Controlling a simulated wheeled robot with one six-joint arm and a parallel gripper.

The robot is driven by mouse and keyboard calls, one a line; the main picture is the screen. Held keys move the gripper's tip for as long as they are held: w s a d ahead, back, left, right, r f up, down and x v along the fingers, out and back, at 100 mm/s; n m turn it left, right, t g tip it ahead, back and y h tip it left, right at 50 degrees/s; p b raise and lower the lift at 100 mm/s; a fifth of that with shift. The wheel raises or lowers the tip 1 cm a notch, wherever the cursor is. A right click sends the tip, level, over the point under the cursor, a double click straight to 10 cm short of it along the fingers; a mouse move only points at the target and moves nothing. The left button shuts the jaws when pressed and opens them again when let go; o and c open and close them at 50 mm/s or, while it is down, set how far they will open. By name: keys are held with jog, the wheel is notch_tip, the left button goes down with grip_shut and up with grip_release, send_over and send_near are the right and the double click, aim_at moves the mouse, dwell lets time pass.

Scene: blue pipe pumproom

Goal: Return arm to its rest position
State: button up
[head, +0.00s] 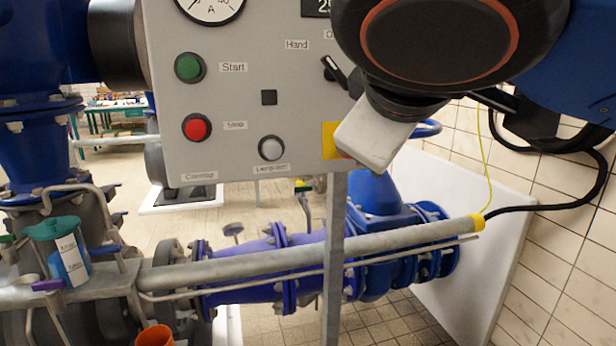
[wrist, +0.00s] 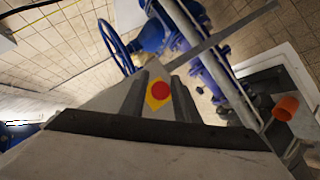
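My gripper (head: 378,138) hangs from my arm at the upper right of the head view, in front of the lower right corner of a grey control panel (head: 235,100). Its fingers cannot be made out there. In the wrist view, two dark fingers of my gripper (wrist: 158,80) stand apart with nothing held between them. A red button on a yellow plate (wrist: 160,91) shows in the gap between the fingers. In the head view, the yellow plate (head: 329,140) is mostly hidden behind my gripper. I cannot tell whether the gripper touches the panel.
The panel carries a green button (head: 189,67), a red button (head: 196,127), a pale lamp (head: 271,148) and a black rotary switch (head: 334,70). Blue pipework (head: 270,265) runs below. A tiled wall (head: 560,215) stands at right. A blue handwheel (wrist: 117,47) shows in the wrist view.

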jog(key=s+d+f+m+g, duration=0.1)
jog(key=d+f, duration=0.5)
jog(key=f, duration=0.6)
jog(key=d+f+m+g+y, duration=0.1)
jog(key=d+f+m+g, duration=0.2)
jog(key=f, duration=1)
jog(key=s+d+f+m+g+y, duration=0.1)
jog(key=d+f+m, duration=0.4)
jog(key=d+f, duration=0.5)
jog(key=shift+s+f+m+g, duration=0.35)
jog(key=shift+f+g, duration=0.55)
jog(key=shift+f, duration=0.45)
jog(key=shift+d, duration=0.1)
